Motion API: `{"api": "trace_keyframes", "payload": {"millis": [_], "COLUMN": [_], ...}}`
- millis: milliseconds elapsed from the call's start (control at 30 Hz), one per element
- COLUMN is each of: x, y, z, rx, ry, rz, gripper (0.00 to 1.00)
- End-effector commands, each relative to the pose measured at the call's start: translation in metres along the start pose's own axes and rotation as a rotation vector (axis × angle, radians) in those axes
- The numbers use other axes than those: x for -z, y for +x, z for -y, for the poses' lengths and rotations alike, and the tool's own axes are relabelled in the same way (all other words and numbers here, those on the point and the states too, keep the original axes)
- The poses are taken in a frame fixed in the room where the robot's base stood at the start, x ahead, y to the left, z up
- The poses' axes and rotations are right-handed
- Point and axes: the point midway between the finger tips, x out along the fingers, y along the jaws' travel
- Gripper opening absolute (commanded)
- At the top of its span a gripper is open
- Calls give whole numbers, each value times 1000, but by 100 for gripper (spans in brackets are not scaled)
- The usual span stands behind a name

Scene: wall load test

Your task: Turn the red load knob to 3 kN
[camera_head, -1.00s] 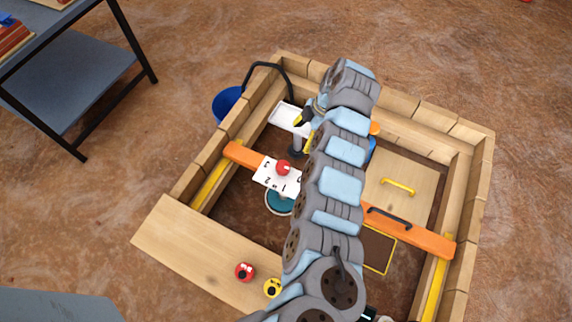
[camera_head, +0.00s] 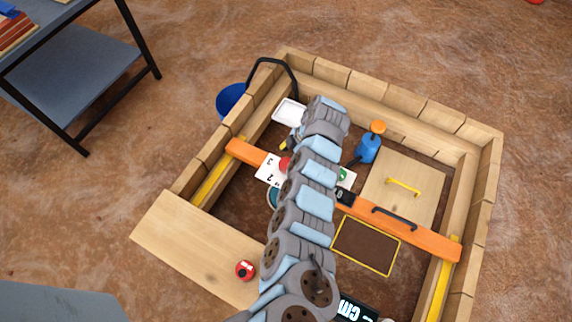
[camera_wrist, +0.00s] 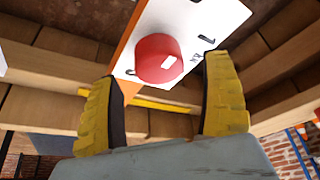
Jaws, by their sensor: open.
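The red load knob (camera_wrist: 158,58) sits on a white scale plate (camera_wrist: 225,17) in the wrist view. A short white mark on its face points toward the right, near dark print; the value it points at cannot be read surely. In the head view the knob (camera_head: 285,163) shows partly beside my arm, on the white plate (camera_head: 266,174) fixed to an orange beam. My gripper (camera_wrist: 163,75) has two yellow fingers with dark inner pads, open and spread wide. The knob appears between and just beyond the fingertips. Contact with it is not visible.
The orange beam (camera_head: 430,240) crosses a wooden-walled pit. A wooden board (camera_head: 195,248) at the front left carries a red round piece (camera_head: 245,271). A blue tool with an orange top (camera_head: 369,146), a white tray (camera_head: 289,113) and a blue bucket (camera_head: 230,101) are nearby.

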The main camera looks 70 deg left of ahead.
Motion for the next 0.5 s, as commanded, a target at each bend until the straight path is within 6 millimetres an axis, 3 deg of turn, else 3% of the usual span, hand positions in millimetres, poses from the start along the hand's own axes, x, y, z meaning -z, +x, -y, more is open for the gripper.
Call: {"api": "trace_keyframes", "payload": {"millis": [200, 500], "x": [-1, -1], "y": [25, 31], "z": [0, 0], "rx": [-1, -1], "ry": [1, 1], "rz": [2, 2], "gripper": [81, 81]}}
